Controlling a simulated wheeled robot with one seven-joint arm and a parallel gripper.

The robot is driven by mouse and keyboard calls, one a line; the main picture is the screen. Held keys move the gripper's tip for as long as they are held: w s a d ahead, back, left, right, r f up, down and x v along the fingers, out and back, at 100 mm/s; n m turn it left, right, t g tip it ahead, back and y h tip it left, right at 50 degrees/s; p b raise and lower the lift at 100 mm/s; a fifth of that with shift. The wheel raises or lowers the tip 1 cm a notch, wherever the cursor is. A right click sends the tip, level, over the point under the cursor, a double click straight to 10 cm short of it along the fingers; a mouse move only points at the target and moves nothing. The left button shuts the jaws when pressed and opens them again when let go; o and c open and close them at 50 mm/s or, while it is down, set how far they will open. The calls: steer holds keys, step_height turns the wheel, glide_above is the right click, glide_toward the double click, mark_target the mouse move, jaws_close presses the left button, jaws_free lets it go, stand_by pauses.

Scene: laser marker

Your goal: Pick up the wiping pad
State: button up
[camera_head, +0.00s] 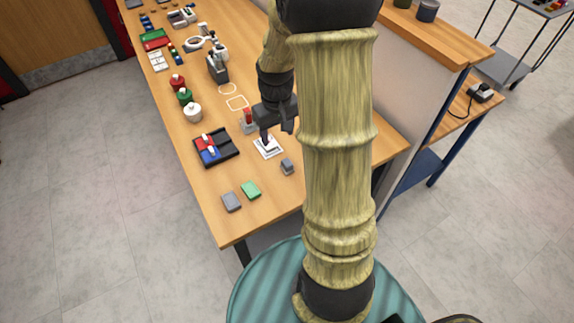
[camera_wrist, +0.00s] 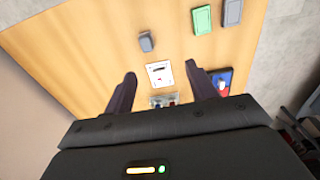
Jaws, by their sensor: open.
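Two flat pads lie side by side near the front edge of the wooden table, one green (camera_head: 251,190) and one grey (camera_head: 232,201). They also show at the top right of the wrist view, the green pad (camera_wrist: 203,19) left of the grey pad (camera_wrist: 232,12). A small grey block (camera_head: 287,166) sits apart from them; it shows too in the wrist view (camera_wrist: 147,41). I cannot tell for sure which is the wiping pad. My gripper (camera_head: 277,133) is open and empty, above the table near a white card (camera_head: 268,147). Its fingers (camera_wrist: 160,72) frame the card in the wrist view.
A dark tray with red and blue parts (camera_head: 216,147) lies left of the card. Green, red and white knobbed pots (camera_head: 185,97) stand farther back. A low partition (camera_head: 410,60) rises on the right. The table around the two pads is clear.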

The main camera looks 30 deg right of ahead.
steer(key=shift+g, duration=0.3)
steer(key=d, duration=0.1)
steer(key=w+d+f, duration=0.1)
steer(key=d, duration=0.1)
steer(key=shift+w+d+f, duration=0.15)
steer(key=shift+w+f, duration=0.1)
steer(key=shift+w, duration=0.15)
steer(key=p, duration=0.2)
glide_toward(287, 162)
steer(key=f, duration=0.5)
steer(key=shift+s+a+f, duration=0.1)
steer(key=shift+a+f, duration=0.05)
steer(key=shift+a, duration=0.05)
steer(key=shift+f, duration=0.1)
steer(key=shift+d+f+p, duration=0.15)
steer(key=shift+f+p, duration=0.5)
steer(key=shift+f, duration=0.6)
steer(key=shift+d+f+p, duration=0.2)
steer(key=shift+f+p, duration=0.45)
steer(key=shift+f, duration=0.6)
